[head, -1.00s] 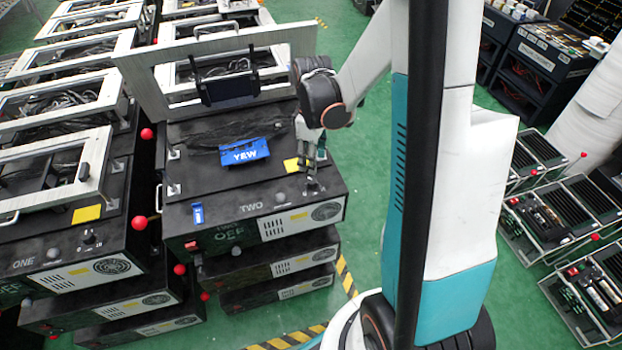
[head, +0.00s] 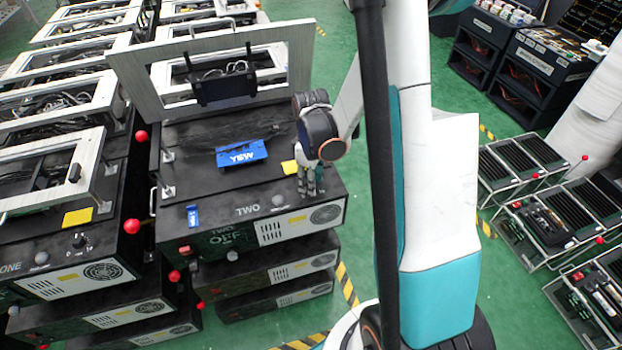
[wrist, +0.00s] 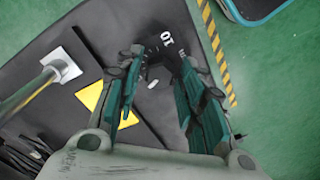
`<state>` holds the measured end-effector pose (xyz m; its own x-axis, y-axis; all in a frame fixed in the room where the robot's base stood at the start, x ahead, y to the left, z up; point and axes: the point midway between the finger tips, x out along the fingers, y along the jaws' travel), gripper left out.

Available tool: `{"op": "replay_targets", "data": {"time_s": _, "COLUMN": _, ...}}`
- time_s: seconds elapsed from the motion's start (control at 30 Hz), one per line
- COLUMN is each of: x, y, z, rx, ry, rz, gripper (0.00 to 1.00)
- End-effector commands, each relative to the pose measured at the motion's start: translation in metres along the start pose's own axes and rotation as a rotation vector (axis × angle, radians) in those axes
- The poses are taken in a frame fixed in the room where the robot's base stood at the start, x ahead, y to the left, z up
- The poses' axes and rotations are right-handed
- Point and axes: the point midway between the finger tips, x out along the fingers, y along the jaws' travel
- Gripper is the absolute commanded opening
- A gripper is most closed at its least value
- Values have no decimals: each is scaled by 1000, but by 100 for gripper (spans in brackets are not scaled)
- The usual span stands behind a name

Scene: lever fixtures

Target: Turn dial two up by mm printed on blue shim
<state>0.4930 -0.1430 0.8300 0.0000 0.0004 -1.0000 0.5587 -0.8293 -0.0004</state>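Unit TWO (head: 222,187) is a black box with "TWO" on its top. Its dial is hidden behind my gripper (head: 311,190) in the head view. I cannot tell whether the fingers touch anything. A small blue shim (head: 192,216) lies at the left front of the top; its print is too small to read. A larger blue piece (head: 241,153) reads "YEW".
A yellow label (head: 290,167) lies beside my gripper and also shows in the wrist view (wrist: 100,103). A raised frame (head: 135,90) stands behind on unit TWO. Unit ONE (head: 40,250) with its dial and red knobs is at left.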

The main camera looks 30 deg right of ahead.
Motion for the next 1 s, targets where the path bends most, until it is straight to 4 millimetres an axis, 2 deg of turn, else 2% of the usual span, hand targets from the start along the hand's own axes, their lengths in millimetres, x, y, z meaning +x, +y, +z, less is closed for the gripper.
{"op": "replay_targets", "data": {"time_s": 0.03, "x": 0, "y": 0, "z": 0, "rx": 0, "ry": 0, "rz": 0, "gripper": 17}}
{"op": "replay_targets", "data": {"time_s": 0.1, "x": 0, "y": 0, "z": 0, "rx": 0, "ry": 0, "rz": 0, "gripper": 1}}
{"op": "replay_targets", "data": {"time_s": 0.13, "x": 0, "y": 0, "z": 0, "rx": 0, "ry": 0, "rz": 0, "gripper": 0}}
{"op": "replay_targets", "data": {"time_s": 0.37, "x": 0, "y": 0, "z": 0, "rx": 38, "ry": 0, "rz": 0, "gripper": 0}}
{"op": "replay_targets", "data": {"time_s": 0.7, "x": 1, "y": 0, "z": 0, "rx": 314, "ry": -1, "rz": 0, "gripper": 1}}
{"op": "replay_targets", "data": {"time_s": 1.0, "x": 0, "y": 0, "z": 0, "rx": 351, "ry": -1, "rz": 0, "gripper": 1}}
